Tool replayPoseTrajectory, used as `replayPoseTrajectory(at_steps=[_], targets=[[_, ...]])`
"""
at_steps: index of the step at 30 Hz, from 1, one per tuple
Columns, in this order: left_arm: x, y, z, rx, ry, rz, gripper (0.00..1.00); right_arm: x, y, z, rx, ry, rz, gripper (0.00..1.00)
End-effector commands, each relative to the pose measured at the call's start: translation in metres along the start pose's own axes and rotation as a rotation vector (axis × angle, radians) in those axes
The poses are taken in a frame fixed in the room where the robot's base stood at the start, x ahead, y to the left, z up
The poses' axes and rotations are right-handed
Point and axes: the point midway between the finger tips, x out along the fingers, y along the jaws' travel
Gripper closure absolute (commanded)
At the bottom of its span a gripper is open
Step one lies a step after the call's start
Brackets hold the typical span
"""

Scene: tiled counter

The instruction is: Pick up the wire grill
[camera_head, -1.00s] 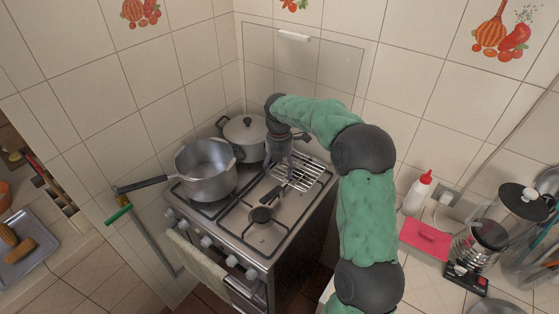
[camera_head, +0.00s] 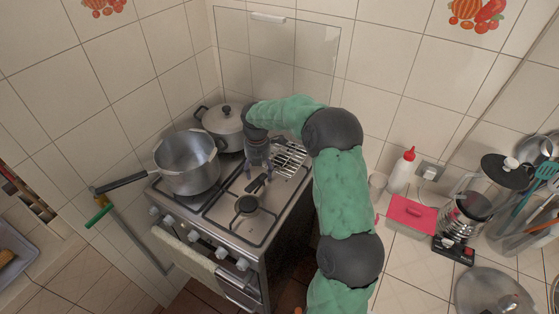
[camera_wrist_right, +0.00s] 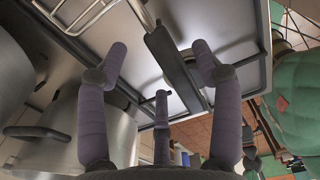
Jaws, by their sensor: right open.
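The wire grill (camera_head: 291,158) lies on the back right of the stove top, partly hidden behind my right gripper and arm. Part of its wire (camera_wrist_right: 80,12) shows at the top left of the right wrist view. A thick dark bar (camera_wrist_right: 172,62), which looks like its handle, runs from the wires between the fingertips. My right gripper (camera_head: 259,178) is open, pointing down over the stove beside the grill. In the right wrist view my right gripper (camera_wrist_right: 160,52) has its fingers spread with nothing between them in contact. My left gripper is not in view.
A steel pot (camera_head: 188,163) with a long handle stands on the left of the stove (camera_head: 225,222), and a lidded pot (camera_head: 224,122) stands behind it, close to my right gripper. The counter at right holds a pink-lidded box (camera_head: 411,214), a bottle (camera_head: 401,172) and a coffee maker (camera_head: 466,212).

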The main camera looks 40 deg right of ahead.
Motion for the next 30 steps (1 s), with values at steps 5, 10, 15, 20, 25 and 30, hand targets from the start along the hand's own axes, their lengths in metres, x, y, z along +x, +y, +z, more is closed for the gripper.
replayPoseTrajectory(at_steps=[5, 10, 15, 20, 25, 30], targets=[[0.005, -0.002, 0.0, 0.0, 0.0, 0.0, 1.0, 0.023, 0.0, -0.001, 0.001, 0.001, 0.0, 0.34], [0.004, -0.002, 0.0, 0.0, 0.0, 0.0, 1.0, 0.024, 0.0, 0.0, 0.001, -0.001, 0.001, 0.34], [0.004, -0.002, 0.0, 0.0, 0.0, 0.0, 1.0, 0.024, 0.0, 0.0, 0.001, 0.0, 0.001, 0.65], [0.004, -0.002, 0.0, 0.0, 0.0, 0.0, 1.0, 0.024, 0.0, 0.0, 0.001, 0.0, 0.001, 1.0], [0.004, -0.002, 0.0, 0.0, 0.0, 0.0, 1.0, 0.023, 0.0, 0.0, 0.001, -0.001, 0.002, 1.0], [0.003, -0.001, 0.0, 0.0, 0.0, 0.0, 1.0, 0.017, 0.0, 0.0, 0.001, -0.002, 0.002, 1.0]])
